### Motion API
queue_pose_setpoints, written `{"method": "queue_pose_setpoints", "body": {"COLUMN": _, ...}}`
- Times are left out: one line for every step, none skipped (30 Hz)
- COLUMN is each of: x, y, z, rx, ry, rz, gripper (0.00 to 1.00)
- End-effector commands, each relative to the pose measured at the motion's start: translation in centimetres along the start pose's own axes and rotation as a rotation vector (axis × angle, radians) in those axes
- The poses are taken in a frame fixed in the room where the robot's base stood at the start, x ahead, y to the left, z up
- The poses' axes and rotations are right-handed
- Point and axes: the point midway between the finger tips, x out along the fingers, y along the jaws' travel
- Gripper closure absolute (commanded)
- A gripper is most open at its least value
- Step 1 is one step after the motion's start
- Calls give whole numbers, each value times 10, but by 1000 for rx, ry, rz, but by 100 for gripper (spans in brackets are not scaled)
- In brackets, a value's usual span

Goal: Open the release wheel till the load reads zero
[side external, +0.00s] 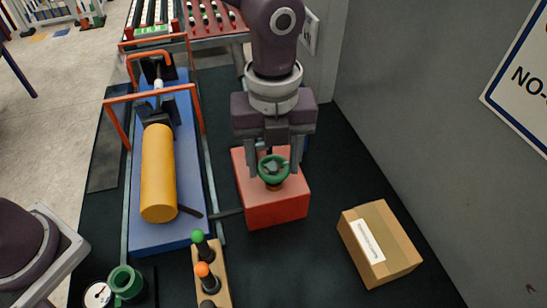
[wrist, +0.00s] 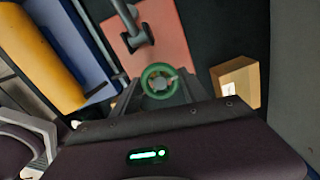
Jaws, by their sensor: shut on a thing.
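A green wheel (side external: 262,178) sits on top of a red block (side external: 277,210). In the wrist view the wheel (wrist: 159,68) lies between my two fingers, near the edge of the red block (wrist: 166,32). My gripper (side external: 273,171) points down over the block and is shut on the wheel, with one finger at each side of the rim. A small white round gauge (side external: 97,295) stands at the lower left, beside a green ring-shaped part (side external: 124,284). Its reading is too small to tell.
A yellow cylinder (side external: 158,175) lies on a blue base (side external: 143,238) under orange frames (side external: 153,97), left of the block. Upright levers with green and orange knobs (side external: 203,269) stand in front. A cardboard box (side external: 379,243) sits to the right. A grey wall (side external: 420,130) bounds the right side.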

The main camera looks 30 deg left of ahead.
Motion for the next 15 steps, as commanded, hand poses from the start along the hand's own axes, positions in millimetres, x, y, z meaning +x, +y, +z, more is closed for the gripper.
{"method": "queue_pose_setpoints", "body": {"x": -1, "y": 0, "z": 0, "rx": -18, "ry": 0, "rz": -1, "gripper": 89}}
{"method": "queue_pose_setpoints", "body": {"x": -1, "y": 0, "z": 0, "rx": -31, "ry": 0, "rz": -1, "gripper": 89}}
{"method": "queue_pose_setpoints", "body": {"x": -1, "y": 0, "z": 0, "rx": -53, "ry": 0, "rz": -1, "gripper": 89}}
{"method": "queue_pose_setpoints", "body": {"x": -1, "y": 0, "z": 0, "rx": -72, "ry": 0, "rz": -1, "gripper": 89}}
{"method": "queue_pose_setpoints", "body": {"x": -1, "y": 0, "z": 0, "rx": -92, "ry": 0, "rz": -1, "gripper": 89}}
{"method": "queue_pose_setpoints", "body": {"x": -1, "y": 0, "z": 0, "rx": -121, "ry": 0, "rz": -2, "gripper": 89}}
{"method": "queue_pose_setpoints", "body": {"x": -1, "y": 0, "z": 0, "rx": -146, "ry": 0, "rz": -2, "gripper": 89}}
{"method": "queue_pose_setpoints", "body": {"x": -1, "y": 0, "z": 0, "rx": -172, "ry": 0, "rz": -2, "gripper": 89}}
{"method": "queue_pose_setpoints", "body": {"x": -1, "y": 0, "z": 0, "rx": -207, "ry": 0, "rz": -2, "gripper": 89}}
{"method": "queue_pose_setpoints", "body": {"x": -1, "y": 0, "z": 0, "rx": -234, "ry": 0, "rz": -2, "gripper": 89}}
{"method": "queue_pose_setpoints", "body": {"x": -1, "y": 0, "z": 0, "rx": -263, "ry": 0, "rz": -2, "gripper": 89}}
{"method": "queue_pose_setpoints", "body": {"x": -1, "y": 0, "z": 0, "rx": -300, "ry": 0, "rz": -2, "gripper": 89}}
{"method": "queue_pose_setpoints", "body": {"x": -1, "y": 0, "z": 0, "rx": -329, "ry": 0, "rz": -2, "gripper": 89}}
{"method": "queue_pose_setpoints", "body": {"x": -1, "y": 0, "z": 0, "rx": -358, "ry": 0, "rz": -2, "gripper": 89}}
{"method": "queue_pose_setpoints", "body": {"x": -1, "y": 0, "z": 0, "rx": -395, "ry": 0, "rz": -2, "gripper": 89}}
